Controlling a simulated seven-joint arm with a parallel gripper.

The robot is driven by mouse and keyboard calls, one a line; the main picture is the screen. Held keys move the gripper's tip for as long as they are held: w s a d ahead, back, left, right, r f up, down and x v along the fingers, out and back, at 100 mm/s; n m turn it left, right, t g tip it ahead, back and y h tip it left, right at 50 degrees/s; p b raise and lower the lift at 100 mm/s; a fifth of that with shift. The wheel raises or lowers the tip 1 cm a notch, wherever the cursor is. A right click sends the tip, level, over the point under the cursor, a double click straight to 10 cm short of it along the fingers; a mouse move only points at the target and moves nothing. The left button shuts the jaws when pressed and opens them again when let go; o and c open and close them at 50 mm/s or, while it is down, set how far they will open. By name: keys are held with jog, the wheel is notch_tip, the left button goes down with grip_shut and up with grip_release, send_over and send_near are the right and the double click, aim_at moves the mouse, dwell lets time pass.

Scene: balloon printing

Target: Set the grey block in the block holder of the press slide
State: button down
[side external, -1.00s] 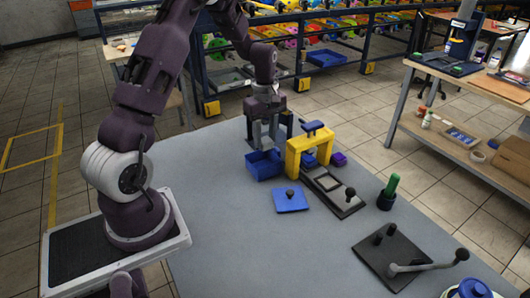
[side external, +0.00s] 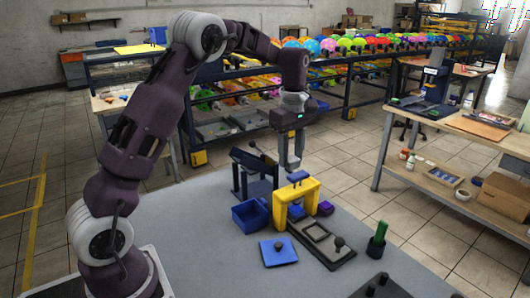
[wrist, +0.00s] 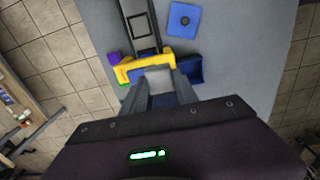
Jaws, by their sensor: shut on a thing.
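My gripper (side external: 291,158) hangs above and just behind the yellow press (side external: 312,190). In the wrist view its fingers are shut on the light grey block (wrist: 158,76), which is partly hidden between them. The block is in the air, apart from the slide. The dark press slide (side external: 340,255) runs forward from under the press, with a knob at its near end.
A blue bin (side external: 250,216) and a dark stand (side external: 262,184) are left of the press. A blue plate with a knob (side external: 271,258) lies left of the slide. A purple block (side external: 325,208) is close right of the press. A green-handled tool (side external: 380,232) stands to the right.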

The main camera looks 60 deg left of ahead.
jog(key=w+d, duration=0.4)
jog(key=d, duration=0.5)
send_over(316, 233)
notch_tip(316, 233, down, 13)
jog(key=shift+f, duration=2.35)
jog(key=shift+f, duration=0.95)
jog(key=c, duration=0.9)
grip_release()
jog(key=shift+o, duration=0.2)
